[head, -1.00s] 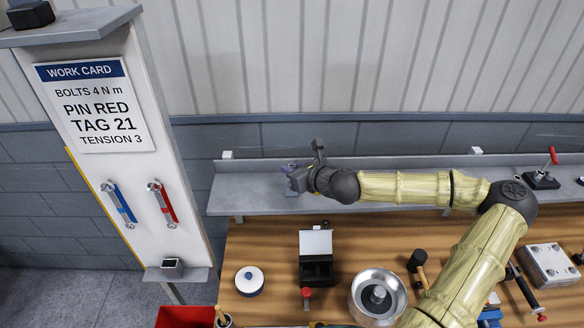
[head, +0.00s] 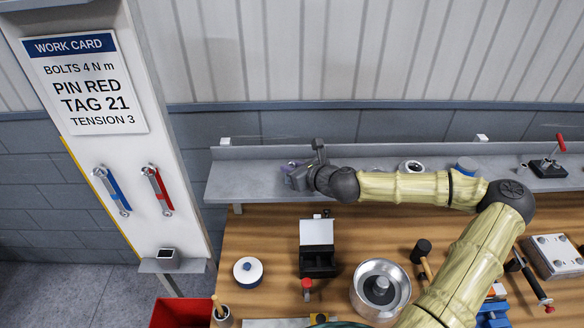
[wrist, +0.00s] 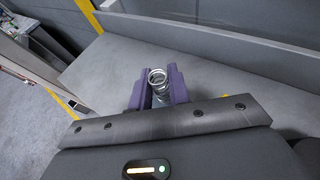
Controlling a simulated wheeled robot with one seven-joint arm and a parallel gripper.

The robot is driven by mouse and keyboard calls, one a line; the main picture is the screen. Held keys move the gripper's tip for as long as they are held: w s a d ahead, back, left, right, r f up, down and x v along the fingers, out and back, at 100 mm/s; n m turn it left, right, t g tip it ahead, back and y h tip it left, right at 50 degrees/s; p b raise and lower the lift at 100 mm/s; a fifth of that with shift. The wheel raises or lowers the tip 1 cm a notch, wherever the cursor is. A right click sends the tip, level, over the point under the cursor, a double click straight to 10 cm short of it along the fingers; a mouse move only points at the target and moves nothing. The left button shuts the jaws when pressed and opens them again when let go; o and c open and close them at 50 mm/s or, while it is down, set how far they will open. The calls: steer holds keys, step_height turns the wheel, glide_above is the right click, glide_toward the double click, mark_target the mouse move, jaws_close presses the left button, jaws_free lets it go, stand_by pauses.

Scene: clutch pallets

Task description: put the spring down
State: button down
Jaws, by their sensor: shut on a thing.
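The spring (wrist: 157,82), a silver wire coil, stands between the two purple fingers of my gripper (wrist: 158,86) in the wrist view. The gripper is shut on it. A grey shelf (wrist: 215,75) lies below and beyond the fingers. I cannot tell whether the spring touches it. In the head view my gripper (head: 288,174) is at the left part of the shelf (head: 232,180), and the spring cannot be made out there.
On the shelf behind my arm are a ring-shaped part (head: 412,166), a blue object (head: 466,163) and a red-handled clamp (head: 549,166). Below, the wooden bench holds an open black box (head: 318,262), a silver bowl (head: 366,310) and a round lidded tin (head: 247,272).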

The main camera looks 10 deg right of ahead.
steer(key=shift+f, duration=0.35)
steer(key=c, duration=1.3)
jaws_free()
steer(key=shift+o, duration=0.2)
steer(key=shift+s, duration=0.1)
steer(key=b+v, duration=0.3)
steer(key=v, duration=1.4)
steer(key=shift+r, duration=0.15)
